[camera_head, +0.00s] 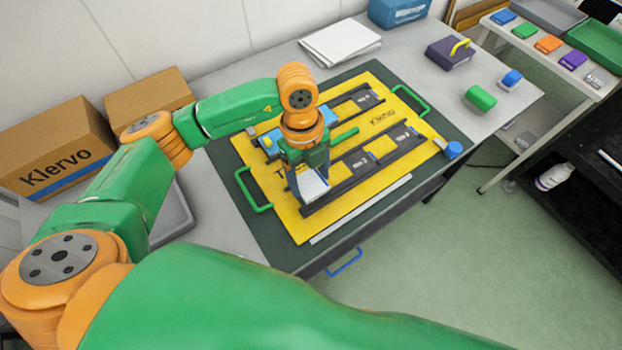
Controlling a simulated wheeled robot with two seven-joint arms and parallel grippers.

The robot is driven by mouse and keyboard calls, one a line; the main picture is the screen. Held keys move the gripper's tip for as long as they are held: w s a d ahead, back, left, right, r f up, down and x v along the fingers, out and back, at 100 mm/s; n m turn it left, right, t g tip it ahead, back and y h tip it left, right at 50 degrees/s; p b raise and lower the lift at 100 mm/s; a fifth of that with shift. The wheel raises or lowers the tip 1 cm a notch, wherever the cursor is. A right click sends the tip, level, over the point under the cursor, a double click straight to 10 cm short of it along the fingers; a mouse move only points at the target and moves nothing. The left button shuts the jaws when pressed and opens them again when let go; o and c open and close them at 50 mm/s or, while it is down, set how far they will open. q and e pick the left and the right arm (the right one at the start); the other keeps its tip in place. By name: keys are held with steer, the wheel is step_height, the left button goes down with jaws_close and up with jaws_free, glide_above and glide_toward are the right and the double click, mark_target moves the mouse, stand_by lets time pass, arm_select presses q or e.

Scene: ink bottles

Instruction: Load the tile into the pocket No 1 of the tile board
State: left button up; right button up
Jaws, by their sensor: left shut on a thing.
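The yellow tile board (322,226) lies on a dark green mat on the table, with two dark railed tracks (338,192) along it. My left gripper (309,186) points down over the near track's left end. It is shut on a white tile with a blue edge (313,188), which looks tilted. The gripper hides part of the tile and board, and I cannot tell whether the tile touches the track. The pocket numbers are too small to read. My right gripper is not in view.
Green handles (252,190) stand at the board's ends, and a blue knob (453,150) is at its right corner. A blue piece (268,144) lies behind my gripper. A green block (480,98) and a purple box (449,54) stand farther right. Cardboard boxes (60,143) are at left.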

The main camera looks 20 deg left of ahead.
mark_target(309, 181)
arm_select(q)
step_height(309, 181, down, 3)
steer(key=shift+r+p, duration=0.15)
steer(key=shift+p, duration=0.55)
steer(key=shift+f, duration=0.5)
steer(key=o, duration=1.4)
steer(key=shift+r, duration=0.3)
step_height(309, 181, up, 12)
steer(key=w+a+b, duration=0.1)
steer(key=b, duration=0.1)
steer(key=shift+a+f+b, duration=0.15)
steer(key=shift+a+b, duration=0.05)
steer(key=shift+b, duration=0.1)
